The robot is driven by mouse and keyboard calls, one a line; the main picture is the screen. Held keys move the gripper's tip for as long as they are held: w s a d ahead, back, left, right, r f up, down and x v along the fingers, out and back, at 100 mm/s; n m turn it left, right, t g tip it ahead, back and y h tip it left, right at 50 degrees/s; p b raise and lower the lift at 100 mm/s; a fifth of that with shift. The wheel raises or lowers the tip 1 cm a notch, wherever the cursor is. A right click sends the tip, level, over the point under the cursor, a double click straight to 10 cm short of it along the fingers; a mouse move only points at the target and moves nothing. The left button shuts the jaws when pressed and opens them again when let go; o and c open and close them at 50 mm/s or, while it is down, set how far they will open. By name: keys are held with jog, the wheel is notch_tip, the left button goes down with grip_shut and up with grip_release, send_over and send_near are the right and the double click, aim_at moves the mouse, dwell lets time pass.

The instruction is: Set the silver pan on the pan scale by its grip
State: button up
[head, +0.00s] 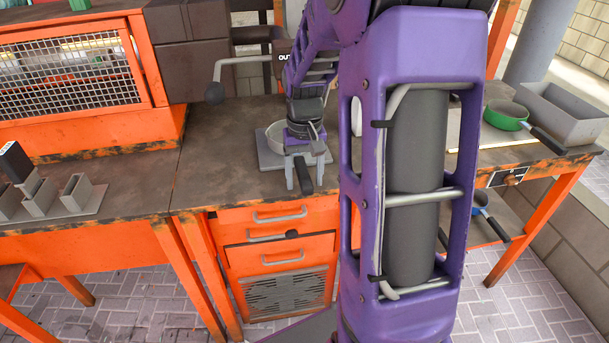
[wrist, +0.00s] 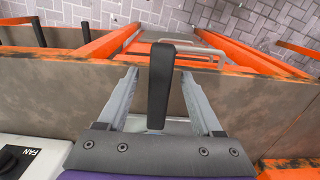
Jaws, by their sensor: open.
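The silver pan (head: 273,142) stands upright on a grey square plate (head: 268,162), which looks like the pan scale, on the brown worktop. My arm hides much of the pan in the head view. Its black grip (head: 306,183) points toward the worktop's front edge. My gripper (head: 303,176) reaches down over the grip. In the wrist view the grip (wrist: 160,90) stands between the two grey fingers of my gripper (wrist: 159,77). The fingers are open, with a clear gap on both sides of the grip.
A green pan (head: 506,116) and a grey bin (head: 562,115) stand on the right bench. A blue pan (head: 479,199) is on the shelf below. A grey block holder (head: 72,196) is at the left. Orange drawers (head: 278,214) lie below the worktop edge.

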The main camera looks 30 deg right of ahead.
notch_tip(320, 180, up, 17)
jog(key=p, duration=0.3)
jog(key=shift+r+p, duration=0.2)
jog(key=shift+p, duration=0.1)
